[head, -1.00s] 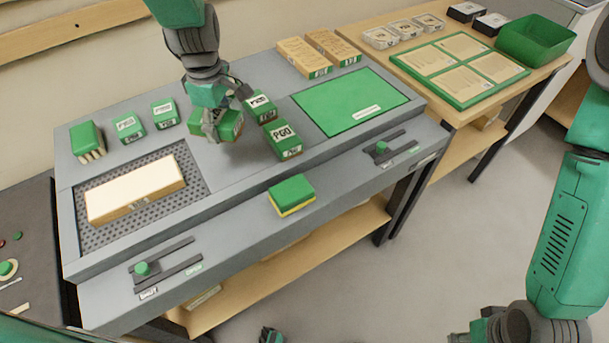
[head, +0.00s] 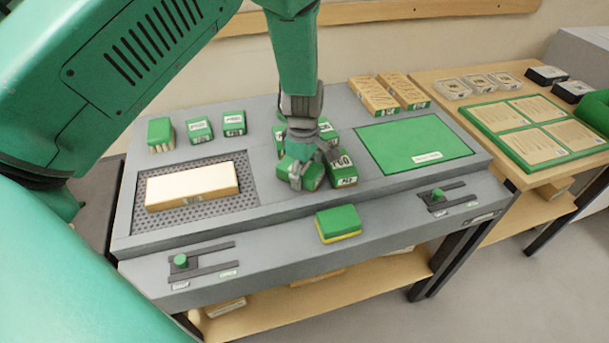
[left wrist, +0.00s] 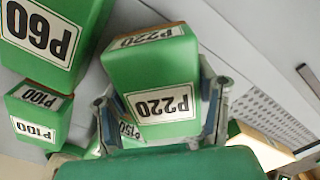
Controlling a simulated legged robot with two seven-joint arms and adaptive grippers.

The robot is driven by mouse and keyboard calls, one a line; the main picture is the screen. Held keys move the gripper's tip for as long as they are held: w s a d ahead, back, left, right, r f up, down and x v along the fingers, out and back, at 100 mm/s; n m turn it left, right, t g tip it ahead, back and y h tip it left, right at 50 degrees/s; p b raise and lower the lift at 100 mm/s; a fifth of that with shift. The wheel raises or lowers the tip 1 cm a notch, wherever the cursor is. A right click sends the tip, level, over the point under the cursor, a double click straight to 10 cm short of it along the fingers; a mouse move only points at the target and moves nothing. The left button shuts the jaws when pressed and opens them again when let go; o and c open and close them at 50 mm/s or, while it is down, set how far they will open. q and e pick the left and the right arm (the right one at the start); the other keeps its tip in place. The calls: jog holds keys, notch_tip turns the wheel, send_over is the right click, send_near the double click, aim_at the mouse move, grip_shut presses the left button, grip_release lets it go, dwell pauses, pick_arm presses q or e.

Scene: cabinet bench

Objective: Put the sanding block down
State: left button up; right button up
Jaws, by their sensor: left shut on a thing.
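My left gripper (head: 302,172) is shut on a green sanding block labelled P220 (left wrist: 155,80), with a finger on each side of it in the left wrist view. In the head view the block (head: 312,177) is partly hidden by the fingers, just left of the P60 block (head: 342,168). I cannot tell whether its underside touches the grey bench (head: 275,210). The P60 block (left wrist: 48,35) and a P100 block (left wrist: 40,118) also show in the left wrist view. A P150 block (left wrist: 128,132) is mostly hidden behind the held one.
Green blocks (head: 198,130) stand at the back left. A pale wooden block (head: 192,187) lies on the perforated plate (head: 246,203). A green-and-yellow sponge-like block (head: 338,224) sits at the front edge. A green mat (head: 415,143) lies clear on the right.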

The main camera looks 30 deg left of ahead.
pick_arm(q)
jog(key=shift+w+f, duration=0.15)
jog(key=shift+f, duration=0.5)
jog(key=shift+a, duration=0.15)
jog(key=shift+f, duration=0.1)
jog(key=o, duration=1.3)
jog(key=shift+a, duration=0.1)
jog(key=shift+r, duration=0.5)
notch_tip(320, 180, up, 11)
jog(key=shift+r, duration=0.15)
